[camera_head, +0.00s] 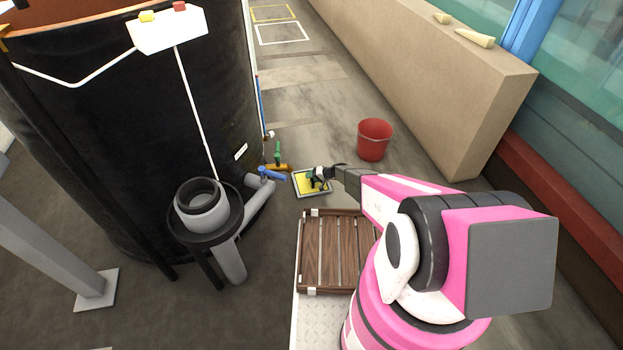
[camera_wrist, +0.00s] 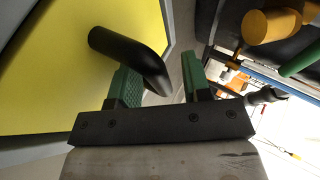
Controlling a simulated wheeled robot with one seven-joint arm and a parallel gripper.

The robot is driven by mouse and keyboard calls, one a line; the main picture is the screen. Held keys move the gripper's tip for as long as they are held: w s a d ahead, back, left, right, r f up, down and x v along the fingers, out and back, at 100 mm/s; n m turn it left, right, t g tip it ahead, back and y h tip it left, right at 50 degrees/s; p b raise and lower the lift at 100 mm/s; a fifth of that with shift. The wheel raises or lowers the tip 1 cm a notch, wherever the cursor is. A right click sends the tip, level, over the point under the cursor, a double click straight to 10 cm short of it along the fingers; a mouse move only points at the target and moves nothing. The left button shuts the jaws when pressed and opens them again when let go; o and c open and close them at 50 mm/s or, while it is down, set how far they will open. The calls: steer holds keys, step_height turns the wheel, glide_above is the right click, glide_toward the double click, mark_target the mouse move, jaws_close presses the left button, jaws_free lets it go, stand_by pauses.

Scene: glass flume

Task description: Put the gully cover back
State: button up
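The gully cover is a yellow plate (camera_head: 303,185) with a grey edge, low at the floor beside the black tank's foot. In the wrist view the yellow plate (camera_wrist: 75,75) fills the upper left, with a bent black handle (camera_wrist: 128,58) standing out from it. My gripper (camera_head: 318,178) is over the cover in the head view. In the wrist view its green fingers (camera_wrist: 163,85) are apart, with the handle's end near the left finger and a gap to the right finger. Whether the cover lies flush in its opening is hard to tell.
A wooden slatted pallet (camera_head: 335,250) lies just in front of the cover. A red bucket (camera_head: 374,140) stands behind on the right. Blue- and green-handled valves (camera_head: 272,173) and grey pipework (camera_head: 258,205) are close on the left. A beige wall (camera_head: 430,85) runs along the right.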

steer(key=v, duration=1.2)
steer(key=s+d+r+h, duration=0.4)
steer(key=s+r, duration=0.6)
steer(key=r, duration=0.5)
steer(key=s+d+r+g+h, duration=0.1)
steer(key=s+d+r+h, duration=0.2)
steer(key=s+r, duration=0.8)
steer(key=s+d+r+g+h, duration=0.1)
steer(key=s+d+r+h, duration=0.3)
steer(key=s+r, duration=0.7)
step_height(320, 180, up, 8)
steer(key=shift+d+r+m+h, duration=0.2)
steer(key=shift+d+m+h, duration=0.15)
steer(key=shift+d, duration=0.7)
